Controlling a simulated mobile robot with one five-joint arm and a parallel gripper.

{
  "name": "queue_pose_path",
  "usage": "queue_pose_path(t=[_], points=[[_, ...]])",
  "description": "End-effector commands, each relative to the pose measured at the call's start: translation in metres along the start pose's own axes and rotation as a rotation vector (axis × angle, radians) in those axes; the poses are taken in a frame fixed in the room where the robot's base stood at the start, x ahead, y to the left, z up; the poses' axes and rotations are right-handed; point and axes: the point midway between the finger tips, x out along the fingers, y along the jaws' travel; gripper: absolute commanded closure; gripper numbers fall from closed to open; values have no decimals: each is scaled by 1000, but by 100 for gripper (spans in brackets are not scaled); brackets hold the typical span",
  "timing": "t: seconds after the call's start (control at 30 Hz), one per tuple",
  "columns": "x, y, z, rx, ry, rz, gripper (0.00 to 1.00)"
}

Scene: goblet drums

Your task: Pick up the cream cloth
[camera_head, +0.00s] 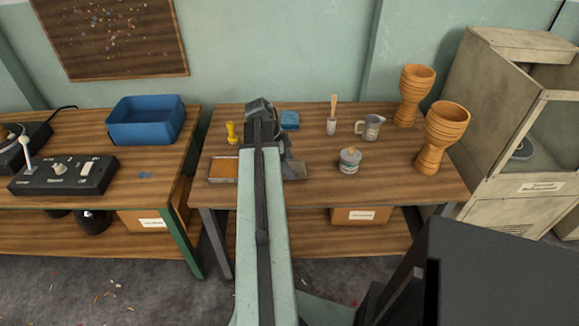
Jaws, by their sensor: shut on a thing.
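My arm reaches from the bottom middle over the wooden workbench (400,178). My gripper (287,150) is at its far end, low over the middle of the bench. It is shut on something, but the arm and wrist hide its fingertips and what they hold. I cannot make out a cream cloth for certain. A flat grey-brown piece (296,170) shows just right of the arm below the gripper; I cannot tell what it is.
A shallow tray with an orange-brown inside (223,170) and a yellow tool (231,133) are left of my arm. A blue block (290,119), brush (332,116), metal jug (370,127), lidded pot (349,160) and two goblet drums (441,137) (413,94) stand to the right.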

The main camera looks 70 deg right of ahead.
Motion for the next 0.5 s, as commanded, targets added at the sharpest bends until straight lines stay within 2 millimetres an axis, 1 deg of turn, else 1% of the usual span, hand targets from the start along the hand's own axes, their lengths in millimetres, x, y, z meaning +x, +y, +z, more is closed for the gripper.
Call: queue_pose_path(t=[0.03, 0.17, 0.3, 0.4, 0.5], points=[[-10, 0, -4, 0, 0, 0, 74], [-32, 0, -13, 0, 0, 0, 74], [-61, 0, -25, 0, 0, 0, 74], [-79, 0, -32, -1, 0, 0, 74], [-89, 0, -37, -1, 0, 0, 74]])
